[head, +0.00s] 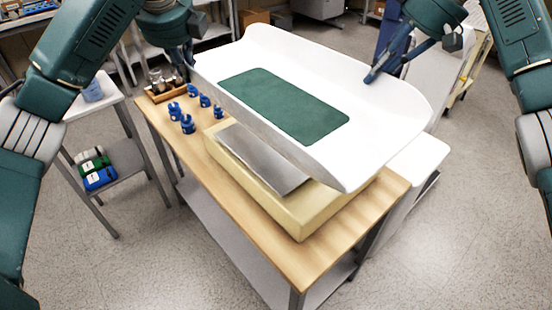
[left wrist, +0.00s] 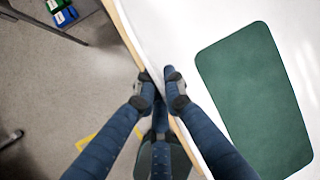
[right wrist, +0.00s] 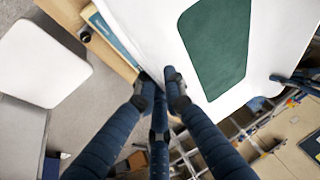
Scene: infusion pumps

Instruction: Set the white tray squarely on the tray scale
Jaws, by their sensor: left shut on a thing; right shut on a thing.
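The white tray (head: 375,105) has raised curved ends and a green pad (head: 285,105) on its floor. It hangs over the cream tray scale (head: 300,215), whose grey metal plate (head: 262,160) shows past the tray's near edge. The tray looks raised above the plate and shifted toward the back right; it hides the rest of the scale. My left gripper (head: 187,62) is shut on the tray's rim at the left end, as the left wrist view (left wrist: 160,82) shows. My right gripper (head: 388,66) is shut on the far rim, also in the right wrist view (right wrist: 160,82).
The scale stands on a wooden-topped table (head: 225,195). Several blue fittings (head: 188,124) and a wooden rack of metal pieces (head: 165,85) stand at its left end. A small side cart (head: 110,150) is at left, and a white surface (head: 415,160) lies behind the table at right.

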